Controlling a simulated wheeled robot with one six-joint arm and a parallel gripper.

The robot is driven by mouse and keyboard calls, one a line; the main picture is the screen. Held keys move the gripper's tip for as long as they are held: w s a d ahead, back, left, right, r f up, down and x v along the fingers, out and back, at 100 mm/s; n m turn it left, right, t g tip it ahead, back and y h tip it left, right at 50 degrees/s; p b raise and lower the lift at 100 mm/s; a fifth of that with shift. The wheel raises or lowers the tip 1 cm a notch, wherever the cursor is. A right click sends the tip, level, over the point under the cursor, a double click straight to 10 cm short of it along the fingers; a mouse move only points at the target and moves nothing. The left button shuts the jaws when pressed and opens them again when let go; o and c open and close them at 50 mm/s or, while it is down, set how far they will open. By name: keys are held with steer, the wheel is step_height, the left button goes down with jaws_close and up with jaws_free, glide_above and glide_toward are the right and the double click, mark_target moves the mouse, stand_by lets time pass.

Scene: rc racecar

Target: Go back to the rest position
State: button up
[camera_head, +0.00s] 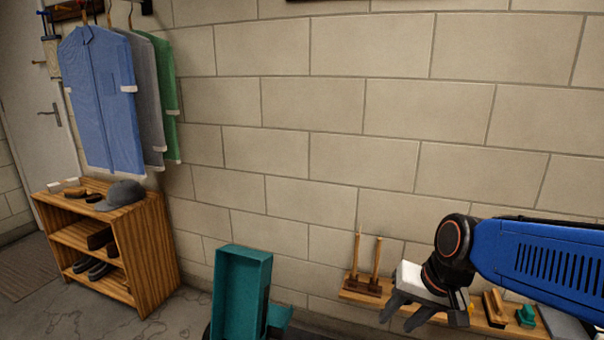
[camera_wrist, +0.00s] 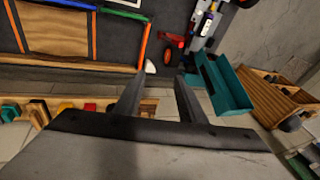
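My gripper (camera_head: 403,316) is at the lower right in the head view, at the end of my blue arm. Its two dark fingers point down and to the left, in front of a narrow wooden ledge along the wall. In the wrist view my gripper (camera_wrist: 160,88) shows two fingers spread apart with a clear gap between them. Nothing is held in the gap.
A teal open box (camera_head: 241,295) stands left of my gripper; it also shows in the wrist view (camera_wrist: 228,88). The wooden ledge (camera_head: 350,296) carries brushes and small blocks. A wooden shoe rack (camera_head: 150,250) stands at the left, below hanging shirts (camera_head: 100,100).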

steer(key=s+d+r+n+t+h, duration=0.1)
steer(key=s+d+r+n+h, duration=0.1)
steer(key=s+d, duration=0.6)
steer(key=shift+s+d+n+t+h, duration=0.15)
steer(key=shift+s+n+t+h, duration=0.2)
steer(key=shift+s, duration=0.65)
steer(key=shift+r, duration=0.1)
